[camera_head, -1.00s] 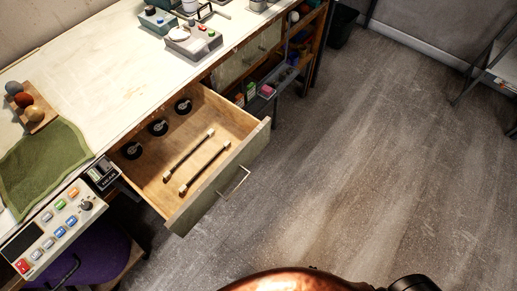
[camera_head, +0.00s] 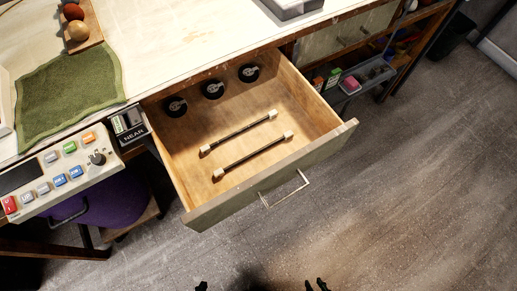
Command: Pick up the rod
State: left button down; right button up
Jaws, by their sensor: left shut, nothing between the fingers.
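Two thin dark rods with pale block ends lie side by side on the floor of the open wooden drawer (camera_head: 180,150). The farther rod (camera_head: 238,132) and the nearer rod (camera_head: 254,151) both slant up to the right, with a gap between them. My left gripper (camera_head: 201,286) shows only as a small dark tip at the bottom edge. It is shut and empty, well below the drawer in the picture. My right gripper (camera_head: 317,285) also shows only its dark tips at the bottom edge, apart from the rods. The rest of both grippers is out of frame.
Several black round items, one a black disc (camera_head: 212,89), sit along the drawer's back. The drawer front has a metal handle (camera_head: 285,190). A control panel (camera_head: 60,170) and a green cloth (camera_head: 68,92) are at left. The floor (camera_head: 430,190) is open at right.

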aim_at(219, 172)
jog(key=z, duration=0.05)
jog(key=k, duration=0.5)
jog(key=u, duration=2)
jog(key=i, duration=1.5)
jog(key=z, duration=2.3)
